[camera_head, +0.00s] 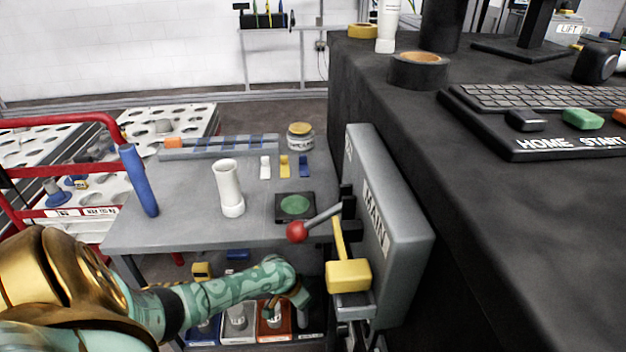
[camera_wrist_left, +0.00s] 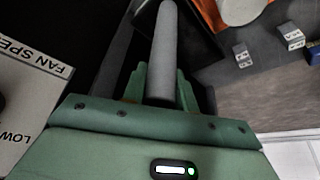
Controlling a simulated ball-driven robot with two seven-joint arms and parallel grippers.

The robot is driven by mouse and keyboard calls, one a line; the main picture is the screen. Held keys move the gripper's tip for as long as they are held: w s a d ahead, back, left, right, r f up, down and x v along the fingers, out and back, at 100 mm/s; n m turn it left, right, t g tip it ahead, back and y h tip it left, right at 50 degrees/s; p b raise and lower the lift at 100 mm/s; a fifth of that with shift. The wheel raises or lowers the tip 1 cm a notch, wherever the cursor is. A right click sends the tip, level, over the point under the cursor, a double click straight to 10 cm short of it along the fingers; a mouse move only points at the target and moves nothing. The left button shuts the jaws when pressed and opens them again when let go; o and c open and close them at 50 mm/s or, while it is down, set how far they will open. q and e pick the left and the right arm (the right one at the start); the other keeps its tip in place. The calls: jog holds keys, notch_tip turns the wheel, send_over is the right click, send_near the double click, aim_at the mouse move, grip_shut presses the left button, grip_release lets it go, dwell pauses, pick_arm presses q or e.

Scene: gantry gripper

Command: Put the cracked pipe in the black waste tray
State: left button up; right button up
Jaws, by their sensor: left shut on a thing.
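My left gripper (camera_head: 302,298) is low, by the shelf under the grey table, left of the yellow block. In the left wrist view its green jaws (camera_wrist_left: 160,85) are shut on a plain grey pipe (camera_wrist_left: 165,45). No crack shows on the visible part of this pipe. Dark surfaces surround the pipe, and a black tray-like shape (camera_wrist_left: 203,38) lies beside it, next to an orange tray (camera_wrist_left: 207,12). I cannot tell whether the pipe is inside the black shape or above it. My right gripper is out of view.
A white pipe (camera_head: 229,185) stands upright on the grey table (camera_head: 150,235). A grey MAIN switch box (camera_head: 385,225) with a red-knobbed lever (camera_head: 297,231) and yellow block (camera_head: 348,276) borders the arm on the right. A red tray (camera_head: 278,332) sits on the lower shelf.

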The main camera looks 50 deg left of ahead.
pick_arm(q)
jog(key=b+x, duration=0.1)
jog(key=x, duration=0.1)
jog(key=w+b+x, duration=0.1)
jog(key=b+x, duration=0.1)
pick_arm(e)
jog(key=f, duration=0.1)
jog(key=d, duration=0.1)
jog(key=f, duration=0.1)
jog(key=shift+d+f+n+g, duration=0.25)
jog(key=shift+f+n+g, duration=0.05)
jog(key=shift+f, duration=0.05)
pick_arm(q)
jog(key=o, duration=1)
jog(key=shift+b, duration=0.3)
jog(key=shift+r, duration=0.1)
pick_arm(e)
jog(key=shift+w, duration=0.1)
